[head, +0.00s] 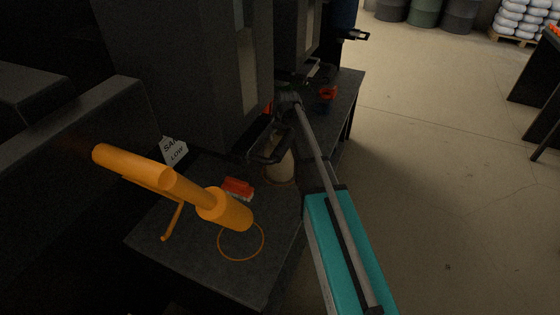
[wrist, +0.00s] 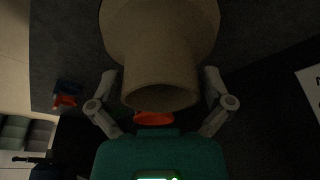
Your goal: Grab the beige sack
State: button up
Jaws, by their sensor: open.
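The beige sack (head: 280,168) stands on the dark table in the head view, partly hidden behind my gripper (head: 270,145). In the wrist view the sack (wrist: 160,45) fills the upper middle, with a wide body and a narrower neck facing the camera. My gripper (wrist: 160,82) is open, with one finger on each side of the neck. A dark gap shows at each side, so the fingers do not look closed on it.
The dark table (head: 185,250) also bears a red-and-white object (head: 238,188) and a thin orange ring (head: 241,241). A large orange cylindrical thing (head: 150,168) juts over it. A white sign (head: 173,150) stands behind. Open floor (head: 440,190) lies to the right.

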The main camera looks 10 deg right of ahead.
jog(key=shift+w+a+f, duration=0.1)
jog(key=shift+w+f, duration=0.05)
jog(key=shift+w, duration=0.55)
jog(key=shift+s+f+b, duration=0.1)
jog(key=shift+f+b, duration=0.35)
jog(key=shift+b, duration=0.2)
jog(key=c, duration=1.1)
jog(key=shift+o, duration=0.2)
jog(key=shift+r+p, duration=0.25)
jog(key=shift+p, duration=0.05)
